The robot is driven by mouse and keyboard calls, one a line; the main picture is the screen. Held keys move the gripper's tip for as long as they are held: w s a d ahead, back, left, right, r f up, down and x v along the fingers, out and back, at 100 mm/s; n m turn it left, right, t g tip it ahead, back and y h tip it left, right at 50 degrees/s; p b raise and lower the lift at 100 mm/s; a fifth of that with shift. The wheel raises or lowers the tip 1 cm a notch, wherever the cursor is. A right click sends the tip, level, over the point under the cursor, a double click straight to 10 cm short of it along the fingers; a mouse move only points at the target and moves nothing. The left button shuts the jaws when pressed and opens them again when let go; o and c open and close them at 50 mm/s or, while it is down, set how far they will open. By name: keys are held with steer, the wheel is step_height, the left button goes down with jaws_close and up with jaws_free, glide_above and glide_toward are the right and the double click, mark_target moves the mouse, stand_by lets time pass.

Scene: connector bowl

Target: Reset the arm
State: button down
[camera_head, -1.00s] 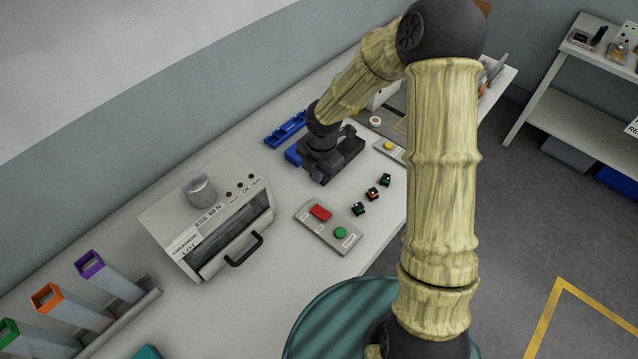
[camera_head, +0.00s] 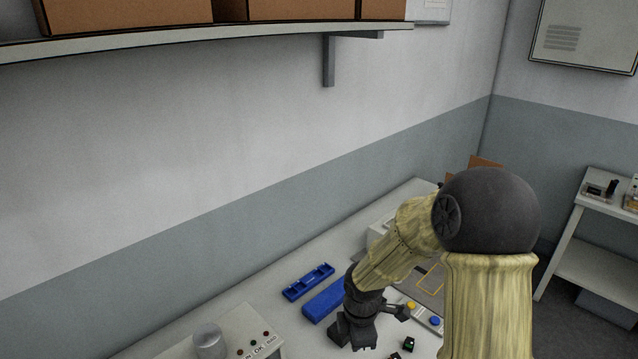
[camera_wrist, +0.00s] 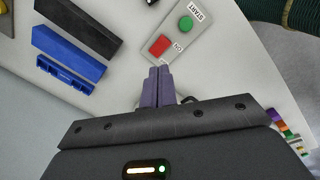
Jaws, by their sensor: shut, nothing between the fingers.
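My arm reaches over the workbench from the right in the head view. My gripper (camera_head: 352,335) is low over the bench, in front of the blue trays. In the wrist view my gripper (camera_wrist: 158,72) has its two fingers together with nothing between them. The fingertips appear just below the red button (camera_wrist: 160,46) of the button box in that picture. Whether they touch anything cannot be told.
A blue slotted tray (camera_head: 308,281) and a blue block (camera_head: 324,299) lie behind my gripper. The tester box (camera_head: 240,335) with a metal cylinder (camera_head: 209,341) stands at left. Small dark connectors (camera_head: 408,344) lie at right. A shelf (camera_head: 180,40) with cardboard boxes hangs above.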

steer(key=s+d+r+m, duration=0.3)
steer(key=s+r+m, duration=0.1)
steer(key=m, duration=0.5)
steer(key=s+d+r+m+t, duration=0.1)
steer(key=s+d+r+m, duration=0.3)
steer(key=s+m, duration=0.3)
steer(key=m, duration=0.3)
steer(key=shift+t, duration=0.3)
steer(key=shift+a, duration=0.1)
